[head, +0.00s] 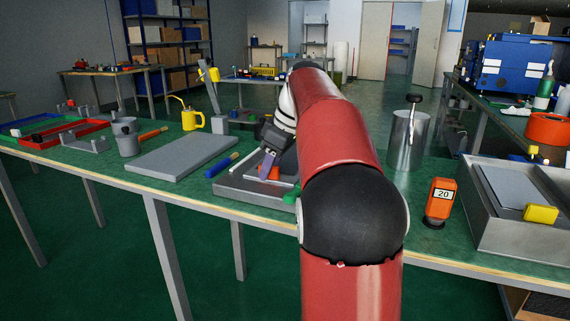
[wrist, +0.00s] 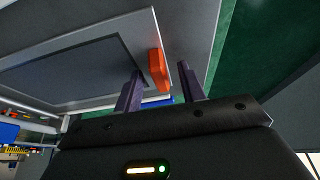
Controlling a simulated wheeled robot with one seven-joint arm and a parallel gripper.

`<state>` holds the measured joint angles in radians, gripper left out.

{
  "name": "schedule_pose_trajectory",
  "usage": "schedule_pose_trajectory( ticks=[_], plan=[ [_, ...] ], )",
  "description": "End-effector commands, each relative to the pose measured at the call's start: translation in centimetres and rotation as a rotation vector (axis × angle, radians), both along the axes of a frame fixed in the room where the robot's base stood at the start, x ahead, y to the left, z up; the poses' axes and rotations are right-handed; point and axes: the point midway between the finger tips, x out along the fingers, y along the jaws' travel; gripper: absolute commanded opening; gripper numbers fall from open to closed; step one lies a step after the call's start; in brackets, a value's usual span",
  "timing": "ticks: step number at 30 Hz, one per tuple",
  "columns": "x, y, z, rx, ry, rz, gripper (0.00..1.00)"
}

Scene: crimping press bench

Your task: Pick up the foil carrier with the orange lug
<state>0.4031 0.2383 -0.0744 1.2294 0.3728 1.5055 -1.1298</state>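The foil carrier (wrist: 70,72) shows in the wrist view as a dark flat plate in a pale grey frame. Its orange lug (wrist: 158,70) stands out at the plate's right edge. My gripper (wrist: 160,85) is open, with one dark purple finger on each side of the lug in the picture. I cannot tell whether the fingertips reach down around the lug or touch it. In the head view the orange lug (head: 274,173) shows just beside my gripper (head: 267,166), low over a grey fixture (head: 240,191). My arm hides much of the fixture there.
A grey box (head: 510,240) at right holds a pale plate with a yellow lug (head: 541,214). An orange device (head: 440,200) marked 20 and a steel cylinder (head: 408,140) stand nearby. Left of the fixture lie a blue-handled tool (head: 220,165) and a grey slab (head: 180,155).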

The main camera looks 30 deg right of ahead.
Motion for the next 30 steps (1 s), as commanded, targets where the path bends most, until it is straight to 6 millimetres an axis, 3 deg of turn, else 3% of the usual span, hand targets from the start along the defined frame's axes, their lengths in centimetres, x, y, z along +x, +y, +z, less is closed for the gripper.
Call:
schedule_pose_trajectory(
  ticks=[4, 13, 24, 30],
  plan=[
    [0.0, 0.0, 0.1, 0.000, 0.000, 0.000, 0.39],
    [0.0, 0.0, 0.1, 0.000, 0.000, -0.001, 0.00],
    [0.0, 0.0, 0.3, -0.001, -0.001, 0.000, 0.00],
    [0.0, 0.0, 2.2, -0.001, -0.002, 0.000, 0.00]
  ],
)
